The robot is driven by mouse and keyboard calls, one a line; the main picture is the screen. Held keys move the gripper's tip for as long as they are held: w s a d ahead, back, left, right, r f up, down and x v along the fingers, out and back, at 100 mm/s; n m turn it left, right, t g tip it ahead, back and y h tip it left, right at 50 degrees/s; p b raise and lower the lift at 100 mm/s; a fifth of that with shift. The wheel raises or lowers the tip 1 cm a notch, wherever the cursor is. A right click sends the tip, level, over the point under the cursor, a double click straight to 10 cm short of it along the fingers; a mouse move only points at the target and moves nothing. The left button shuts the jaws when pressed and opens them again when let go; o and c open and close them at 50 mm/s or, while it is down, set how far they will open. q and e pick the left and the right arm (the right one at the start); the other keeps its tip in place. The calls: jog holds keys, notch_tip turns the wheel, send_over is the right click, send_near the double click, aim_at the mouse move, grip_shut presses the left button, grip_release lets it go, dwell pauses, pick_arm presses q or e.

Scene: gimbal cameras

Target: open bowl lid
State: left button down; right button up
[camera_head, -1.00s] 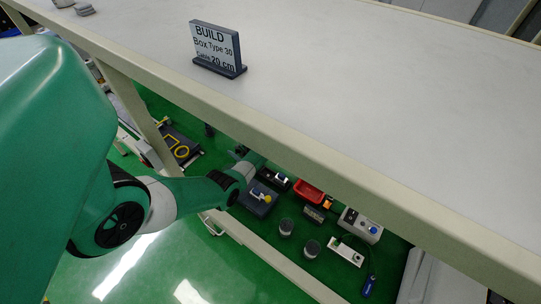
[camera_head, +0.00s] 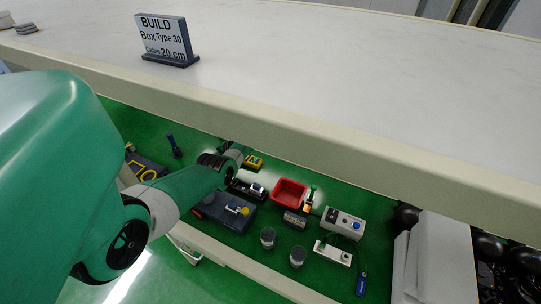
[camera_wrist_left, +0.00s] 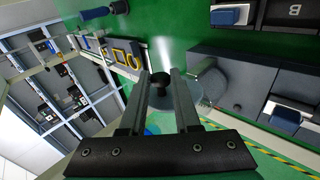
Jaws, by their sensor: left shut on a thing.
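In the left wrist view, my left gripper (camera_wrist_left: 160,80) is shut on a small black knob (camera_wrist_left: 160,92). The knob appears to belong to a clear round lid (camera_wrist_left: 208,90), whose see-through rim shows beside the right finger. The lid's outline is faint. I cannot make out a bowl under it. In the head view, my left arm reaches under the shelf edge. Its gripper end there is small and partly hidden, and the lid cannot be made out. My right gripper is in neither current view.
On the green surface are a red bin (camera_head: 289,192), a grey-blue box (camera_head: 226,211), two round jars (camera_head: 268,238), a switch box (camera_head: 343,222) and a blue-handled tool (camera_head: 361,284). The pale upper shelf (camera_head: 330,70) overhangs them and carries a sign (camera_head: 166,38).

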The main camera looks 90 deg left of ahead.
pick_arm(q)
jog(key=shift+f, duration=0.1)
jog(key=c, duration=0.6)
grip_release()
jog(key=shift+s, duration=0.1)
jog(key=p+v, duration=0.5)
jog(key=v, duration=0.6)
jog(key=shift+w+d, duration=0.2)
jog(key=shift+w, duration=0.05)
jog(key=shift+c, duration=0.2)
